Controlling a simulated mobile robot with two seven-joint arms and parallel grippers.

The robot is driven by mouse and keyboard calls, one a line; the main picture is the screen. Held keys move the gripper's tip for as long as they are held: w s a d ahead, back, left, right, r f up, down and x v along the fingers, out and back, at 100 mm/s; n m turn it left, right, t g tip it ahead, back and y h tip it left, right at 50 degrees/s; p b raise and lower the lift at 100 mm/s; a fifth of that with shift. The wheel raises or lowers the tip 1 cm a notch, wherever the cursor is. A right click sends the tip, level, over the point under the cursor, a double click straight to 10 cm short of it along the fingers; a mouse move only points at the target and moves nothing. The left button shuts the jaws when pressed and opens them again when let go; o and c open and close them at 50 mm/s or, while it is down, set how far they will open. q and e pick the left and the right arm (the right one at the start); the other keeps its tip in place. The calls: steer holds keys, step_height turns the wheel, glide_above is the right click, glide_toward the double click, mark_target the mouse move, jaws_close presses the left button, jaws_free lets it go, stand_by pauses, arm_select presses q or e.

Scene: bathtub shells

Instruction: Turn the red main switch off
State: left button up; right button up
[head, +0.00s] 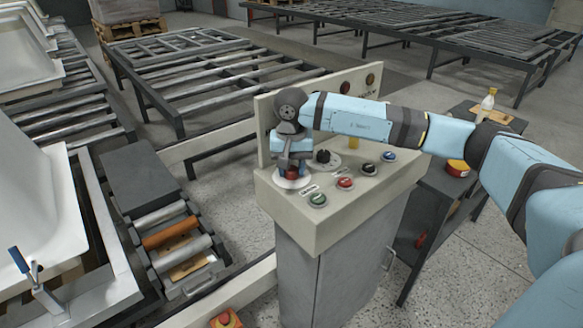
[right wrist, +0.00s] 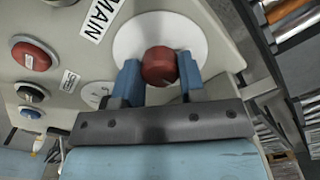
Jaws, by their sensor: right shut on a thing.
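The red main switch (head: 291,173) is a round knob on a white disc at the left part of the control panel top. In the right wrist view the red knob (right wrist: 159,66) sits between two blue fingers, beside a label reading MAIN. My right gripper (head: 292,170) points down over the switch and is shut on the knob. Its fingers also show in the right wrist view (right wrist: 160,80), one on each side of the knob. The knob's turn position cannot be told. My left gripper is not in view.
The panel also carries a red button (head: 345,183), a green button (head: 317,199), a blue button (head: 389,156) and black knobs (head: 369,169). An upright back plate (head: 335,91) stands behind them. Roller conveyors (head: 200,70) fill the back and left. A dark side table (head: 440,190) stands right.

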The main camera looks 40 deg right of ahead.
mark_target(292, 168)
steer(key=o, duration=0.9)
steer(key=shift+r, duration=0.1)
step_height(292, 168, up, 14)
steer(key=shift+f+p, duration=0.15)
steer(key=shift+p, duration=0.35)
